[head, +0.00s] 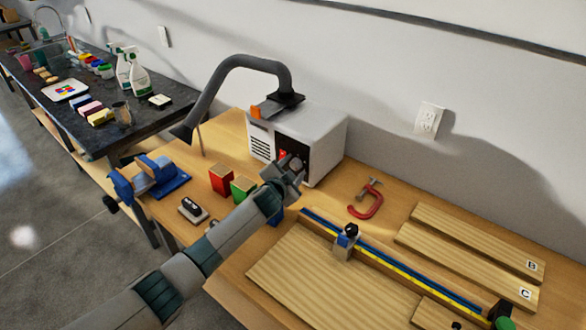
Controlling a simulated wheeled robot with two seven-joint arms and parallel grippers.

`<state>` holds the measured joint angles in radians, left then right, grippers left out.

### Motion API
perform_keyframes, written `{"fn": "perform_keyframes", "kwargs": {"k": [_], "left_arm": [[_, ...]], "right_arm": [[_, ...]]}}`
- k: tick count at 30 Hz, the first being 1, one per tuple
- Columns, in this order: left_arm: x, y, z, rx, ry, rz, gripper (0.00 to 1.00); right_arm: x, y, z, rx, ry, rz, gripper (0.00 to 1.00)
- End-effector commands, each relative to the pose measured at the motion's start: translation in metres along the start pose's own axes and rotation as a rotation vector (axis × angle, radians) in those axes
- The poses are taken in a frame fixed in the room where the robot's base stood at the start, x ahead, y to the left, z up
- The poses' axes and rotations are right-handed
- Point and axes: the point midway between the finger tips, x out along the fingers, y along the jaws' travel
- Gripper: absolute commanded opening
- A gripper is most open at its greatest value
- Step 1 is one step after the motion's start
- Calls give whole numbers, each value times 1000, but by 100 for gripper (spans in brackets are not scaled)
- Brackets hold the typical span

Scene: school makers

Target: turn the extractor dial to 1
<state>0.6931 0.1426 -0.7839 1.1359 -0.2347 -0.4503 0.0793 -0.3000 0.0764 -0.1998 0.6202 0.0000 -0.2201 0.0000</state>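The extractor (318,130) is a light grey box with a vent grille and a dark front panel, standing at the back of the wooden bench. A thick grey hose (235,66) rises from its top and bends down to the left. A red part (283,154) shows on the dark panel. My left gripper (292,165) is right in front of this panel. The dial cannot be made out; the gripper covers part of the panel. Whether the fingers are open, shut or touching the panel is too small to tell. My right gripper is not in view.
A blue vise (155,177), a red block (222,179) and a green block (242,187) stand left of my arm. A red clamp (367,199) lies right of the extractor. Boards and a blue-yellow fence (400,268) fill the bench's right part. A dark table (85,80) stands behind left.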

Motion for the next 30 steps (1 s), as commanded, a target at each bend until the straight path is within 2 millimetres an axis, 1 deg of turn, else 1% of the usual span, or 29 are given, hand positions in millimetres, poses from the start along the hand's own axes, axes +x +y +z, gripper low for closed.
{"fn": "perform_keyframes", "kwargs": {"k": [1, 4, 5, 11, 17, 23, 30], "left_arm": [[0, 0, 0, 0, 0, 0, 34], [0, 0, 0, 0, 0, 0, 10], [0, 0, 0, 0, 0, 0, 8], [0, 0, 0, -5, -1, 3, 8], [-1, -2, -1, -43, -4, 20, 8], [-1, -5, -2, -130, -10, 62, 8], [0, -7, 0, -278, -22, 132, 8]], "right_arm": [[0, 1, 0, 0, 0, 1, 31], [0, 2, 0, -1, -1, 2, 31], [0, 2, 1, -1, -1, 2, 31], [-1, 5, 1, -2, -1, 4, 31], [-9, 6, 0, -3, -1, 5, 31], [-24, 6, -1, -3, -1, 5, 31], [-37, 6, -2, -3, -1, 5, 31]]}}
